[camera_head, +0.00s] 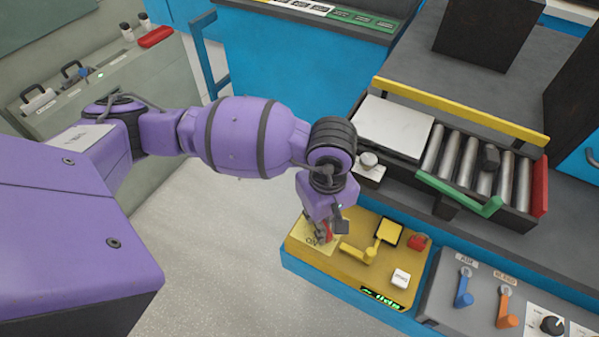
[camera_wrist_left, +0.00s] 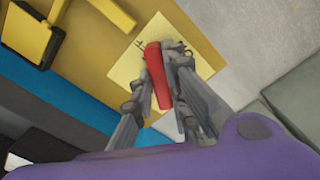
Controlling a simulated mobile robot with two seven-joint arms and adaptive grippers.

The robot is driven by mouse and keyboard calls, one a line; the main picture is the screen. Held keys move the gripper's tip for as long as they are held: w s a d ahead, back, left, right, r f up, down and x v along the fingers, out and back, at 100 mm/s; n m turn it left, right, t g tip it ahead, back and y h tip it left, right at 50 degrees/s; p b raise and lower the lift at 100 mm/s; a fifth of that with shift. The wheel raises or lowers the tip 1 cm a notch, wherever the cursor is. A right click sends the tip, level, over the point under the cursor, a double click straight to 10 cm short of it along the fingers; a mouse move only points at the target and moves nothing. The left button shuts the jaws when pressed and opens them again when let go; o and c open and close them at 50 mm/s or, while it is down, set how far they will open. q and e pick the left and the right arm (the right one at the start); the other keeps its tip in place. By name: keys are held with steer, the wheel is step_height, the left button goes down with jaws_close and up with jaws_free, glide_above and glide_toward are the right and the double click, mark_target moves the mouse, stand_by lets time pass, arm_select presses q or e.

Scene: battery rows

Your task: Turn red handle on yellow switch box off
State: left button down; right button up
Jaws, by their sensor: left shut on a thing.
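The yellow switch box (camera_head: 335,268) sits at the lower middle of the head view, on a blue base. Its red handle (camera_head: 328,230) is at the box's left end, partly hidden by my left gripper (camera_head: 322,236). In the left wrist view the red handle (camera_wrist_left: 157,75) stands over a pale yellow label on the yellow panel (camera_wrist_left: 110,55). My left gripper (camera_wrist_left: 163,80) is shut on the red handle, with its fingers on either side of it. The label's lettering is mostly hidden. My right gripper is not in view.
The box also carries a yellow lever (camera_head: 357,252), a red knob (camera_head: 418,241) and a white button (camera_head: 401,278). A grey panel with a blue lever (camera_head: 464,290) and an orange lever (camera_head: 506,310) stands to the right. A roller conveyor (camera_head: 470,160) lies behind.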

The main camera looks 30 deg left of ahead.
arm_select(q)
steer(key=n, duration=0.7)
steer(key=shift+w+r, duration=0.1)
steer(key=shift+w, duration=0.15)
stand_by(0.5)
steer(key=c, duration=1.7)
jaws_free()
steer(key=shift+r, duration=0.1)
step_height(320, 180, up, 12)
steer(key=shift+f, duration=0.1)
steer(key=shift+s+f, duration=0.1)
